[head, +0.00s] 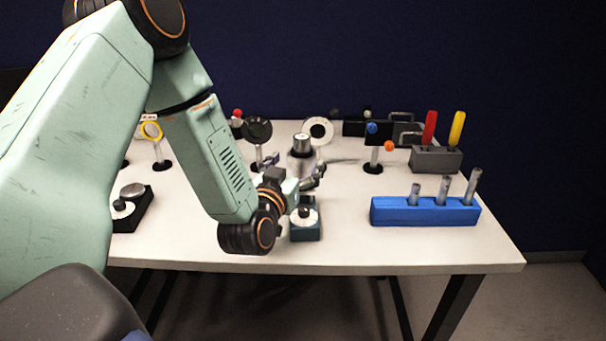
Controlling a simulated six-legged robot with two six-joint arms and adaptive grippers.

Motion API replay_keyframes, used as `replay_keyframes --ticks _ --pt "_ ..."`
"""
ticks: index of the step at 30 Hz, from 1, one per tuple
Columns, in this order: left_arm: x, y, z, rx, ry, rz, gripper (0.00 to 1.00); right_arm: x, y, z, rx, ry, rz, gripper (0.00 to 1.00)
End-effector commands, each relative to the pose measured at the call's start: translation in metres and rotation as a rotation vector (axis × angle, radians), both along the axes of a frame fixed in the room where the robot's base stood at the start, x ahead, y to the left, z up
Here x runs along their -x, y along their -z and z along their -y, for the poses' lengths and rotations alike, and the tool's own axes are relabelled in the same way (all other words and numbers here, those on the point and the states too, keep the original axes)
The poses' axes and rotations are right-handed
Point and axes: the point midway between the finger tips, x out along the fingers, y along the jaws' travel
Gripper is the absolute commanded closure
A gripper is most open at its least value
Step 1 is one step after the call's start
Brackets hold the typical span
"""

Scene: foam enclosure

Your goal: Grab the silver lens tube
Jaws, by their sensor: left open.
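A short silver cylinder (302,144), which looks like the lens tube, stands upright near the middle of the table, on or in front of a paler rounded body. My left gripper (311,179) is open just in front of it and partly hides its lower part. I cannot tell whether the fingers touch it. Several thinner silver tubes (443,190) stand in a blue rack (425,216) to the right, one of them tilted. My right gripper is not in view.
A small dark teal box with a dial (306,222) sits just below my left gripper. Post-mounted optics stand behind, including a black disc (257,130) and a white ring (318,131). A grey holder (435,159) has red and yellow handles. The front right of the white table (420,250) is clear.

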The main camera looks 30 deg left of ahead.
Motion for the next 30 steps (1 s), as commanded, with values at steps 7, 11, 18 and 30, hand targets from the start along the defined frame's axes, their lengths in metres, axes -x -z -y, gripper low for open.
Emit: replay_keyframes --ticks 7,11,18,30 --pt "-0.030 0.001 -0.004 -0.001 0.004 -0.001 0.16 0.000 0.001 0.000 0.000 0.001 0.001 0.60" --pt "-0.032 0.001 -0.004 0.001 0.005 -0.001 0.16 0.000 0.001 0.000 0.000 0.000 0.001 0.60" --pt "-0.033 0.001 -0.004 0.000 0.005 -0.001 0.26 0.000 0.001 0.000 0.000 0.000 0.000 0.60" --pt "-0.033 0.001 -0.004 0.000 0.005 -0.001 0.60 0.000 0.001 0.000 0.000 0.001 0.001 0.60"
